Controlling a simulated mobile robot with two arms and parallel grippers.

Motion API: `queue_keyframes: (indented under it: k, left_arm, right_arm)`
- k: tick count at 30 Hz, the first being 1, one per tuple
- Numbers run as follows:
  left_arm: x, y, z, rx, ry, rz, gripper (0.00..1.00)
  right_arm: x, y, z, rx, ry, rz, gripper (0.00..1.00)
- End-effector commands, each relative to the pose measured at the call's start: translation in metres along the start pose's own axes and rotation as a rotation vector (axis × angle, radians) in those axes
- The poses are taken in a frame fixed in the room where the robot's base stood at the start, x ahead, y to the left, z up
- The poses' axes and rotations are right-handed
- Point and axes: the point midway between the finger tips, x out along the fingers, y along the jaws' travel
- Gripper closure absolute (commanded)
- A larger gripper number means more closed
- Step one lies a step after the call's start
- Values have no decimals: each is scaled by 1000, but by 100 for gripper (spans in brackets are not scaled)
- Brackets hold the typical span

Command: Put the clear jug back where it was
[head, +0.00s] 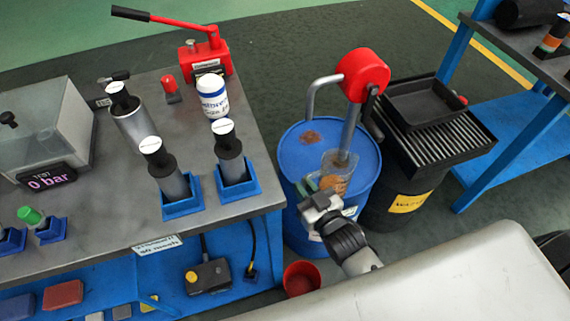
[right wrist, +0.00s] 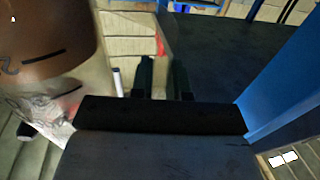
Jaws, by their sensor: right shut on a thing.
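The clear jug (head: 337,172) holds brown liquid and is over the front part of the blue drum's top (head: 295,160), in front of the pump pipe. I cannot tell whether its base touches the drum. My right gripper (head: 318,194) is shut on the jug from the near side. In the right wrist view the jug (right wrist: 50,50) fills the upper left, with dark measuring marks and brown liquid. The right fingers (right wrist: 164,80) show beside it; the hold itself is hard to see. My left gripper is not in view.
A red-headed hand pump (head: 362,75) with a curved grey spout (head: 311,98) stands on the drum. A black waste drum (head: 395,205) with a grate and black tray (head: 425,102) is at right. The workbench (head: 110,200) at left holds several cylinders. A red bucket (head: 301,279) is on the floor.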

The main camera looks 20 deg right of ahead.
Motion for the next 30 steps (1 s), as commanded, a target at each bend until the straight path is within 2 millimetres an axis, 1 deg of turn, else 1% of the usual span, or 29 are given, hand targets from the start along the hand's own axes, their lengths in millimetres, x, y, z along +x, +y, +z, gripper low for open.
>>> queue_keyframes:
  k: [1,6,9,13,20,22,25,27,30]
  left_arm:
    - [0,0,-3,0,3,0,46]
    - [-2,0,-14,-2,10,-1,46]
    - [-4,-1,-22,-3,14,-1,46]
    - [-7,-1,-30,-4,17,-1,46]
    - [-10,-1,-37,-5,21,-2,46]
    - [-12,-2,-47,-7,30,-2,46]
    - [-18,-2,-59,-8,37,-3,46]
    - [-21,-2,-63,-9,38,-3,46]
    - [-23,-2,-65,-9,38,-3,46]
  right_arm:
    - [16,0,-2,-1,9,1,100]
    - [62,0,-2,-1,7,0,100]
    - [86,0,-2,-2,6,0,100]
    - [110,0,-2,-2,4,0,100]
    - [130,0,-2,-2,4,0,100]
    - [129,0,13,-2,-2,1,100]
    - [129,0,28,-2,-1,1,100]
    - [129,-1,32,-2,1,1,100]
    - [129,-1,34,-2,2,1,100]
